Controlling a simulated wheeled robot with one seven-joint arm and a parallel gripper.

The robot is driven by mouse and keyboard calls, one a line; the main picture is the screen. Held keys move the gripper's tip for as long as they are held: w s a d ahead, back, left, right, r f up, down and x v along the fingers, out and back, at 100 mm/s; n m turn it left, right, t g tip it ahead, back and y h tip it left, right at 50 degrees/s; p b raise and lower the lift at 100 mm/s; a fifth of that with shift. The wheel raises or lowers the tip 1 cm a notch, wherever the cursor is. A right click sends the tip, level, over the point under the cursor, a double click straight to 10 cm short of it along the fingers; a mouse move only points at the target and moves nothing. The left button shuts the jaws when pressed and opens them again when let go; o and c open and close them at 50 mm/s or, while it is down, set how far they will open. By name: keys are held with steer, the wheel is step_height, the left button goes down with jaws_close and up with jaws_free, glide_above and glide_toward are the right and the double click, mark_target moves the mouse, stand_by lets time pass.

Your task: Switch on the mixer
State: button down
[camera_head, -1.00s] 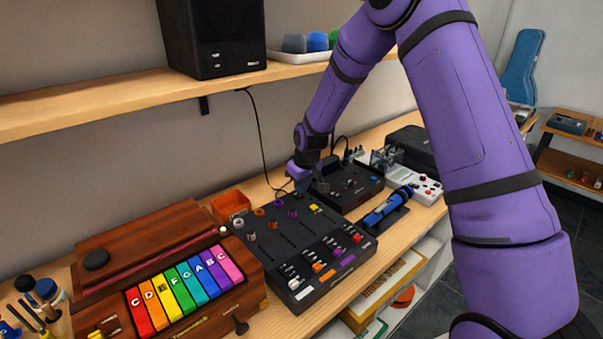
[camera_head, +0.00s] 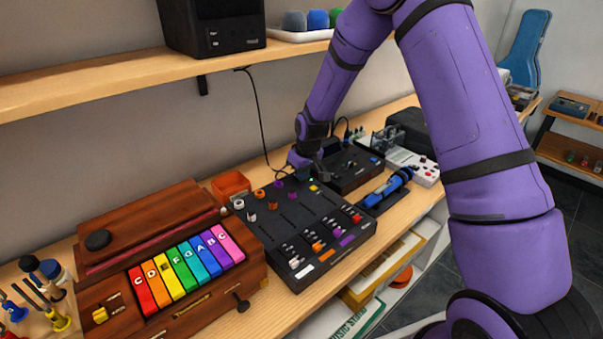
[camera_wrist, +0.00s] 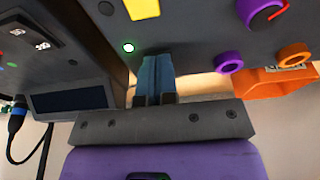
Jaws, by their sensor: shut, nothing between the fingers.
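The mixer (camera_head: 290,224) is the black slanted panel with coloured knobs and faders in the middle of the bench. The wrist view shows the lit light (camera_wrist: 128,47) and the yellow cap (camera_wrist: 142,8) close up. My gripper (camera_wrist: 157,66) is shut and empty, its blue fingertips at the mixer's back edge beside the light. I cannot tell whether they touch it. In the head view my gripper (camera_head: 322,175) partly hides that corner.
A black device (camera_head: 352,168) stands just behind the mixer. An orange bin (camera_head: 231,186) is at its back left, and a wooden instrument with coloured keys (camera_head: 170,273) is at left. A blue tool (camera_head: 387,190) lies at right. A shelf (camera_head: 120,80) overhangs the back.

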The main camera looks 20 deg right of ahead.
steer(key=shift+w, duration=0.1)
steer(key=shift+w+a+r, duration=0.25)
steer(key=shift+w+r, duration=0.1)
steer(key=shift+w, duration=0.2)
steer(key=shift+r, duration=0.3)
steer(key=v, duration=0.4)
steer(key=shift+w, duration=0.15)
steer(key=s+d+r, duration=0.1)
steer(key=s+r, duration=0.3)
steer(key=r, duration=0.4)
steer(key=shift+d+r, duration=0.15)
steer(key=shift+d, duration=0.2)
steer(key=shift+s, duration=0.15)
